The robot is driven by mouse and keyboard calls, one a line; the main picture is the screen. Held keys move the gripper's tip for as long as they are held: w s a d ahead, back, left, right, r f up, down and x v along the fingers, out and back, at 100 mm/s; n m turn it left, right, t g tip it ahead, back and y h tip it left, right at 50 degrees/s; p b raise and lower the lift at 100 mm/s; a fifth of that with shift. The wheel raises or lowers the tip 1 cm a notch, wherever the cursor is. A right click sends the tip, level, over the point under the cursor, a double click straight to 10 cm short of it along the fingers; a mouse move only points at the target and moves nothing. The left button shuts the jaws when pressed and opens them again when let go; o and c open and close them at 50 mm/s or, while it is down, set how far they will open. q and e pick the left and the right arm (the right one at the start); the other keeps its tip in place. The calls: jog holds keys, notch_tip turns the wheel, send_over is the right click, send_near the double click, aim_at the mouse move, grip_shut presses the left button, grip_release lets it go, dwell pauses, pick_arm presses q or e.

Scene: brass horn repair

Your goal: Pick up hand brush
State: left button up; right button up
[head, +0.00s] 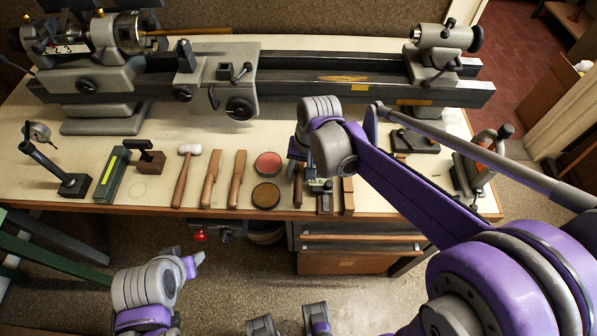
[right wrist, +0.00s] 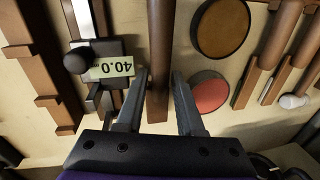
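A long brown wooden handle (right wrist: 158,50), which I take to be the hand brush, lies on the bench. In the head view it is the dark narrow piece (head: 298,190) near the front edge, partly hidden by my right wrist; I cannot see bristles. My right gripper (right wrist: 160,98) is open, with one finger on each side of the handle and narrow gaps beside it. In the head view my right gripper (head: 299,164) is mostly hidden by its wrist. My left gripper (head: 192,262) is low in front of the bench, away from the tools; its finger opening does not show.
A gauge with a display (right wrist: 112,70) lies close to one finger. A red round pad (right wrist: 209,92) and a brown one (right wrist: 222,28) lie on the other side. A white-headed mallet (head: 186,172) lies further left. A lathe (head: 250,80) stands behind.

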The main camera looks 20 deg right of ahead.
aim_at(298, 170)
grip_shut()
jog(key=shift+r, duration=0.15)
notch_tip(298, 170, up, 10)
jog(key=shift+f+p, duration=0.1)
jog(key=shift+p, duration=0.35)
jog(key=shift+c, duration=1.1)
grip_release()
grip_shut()
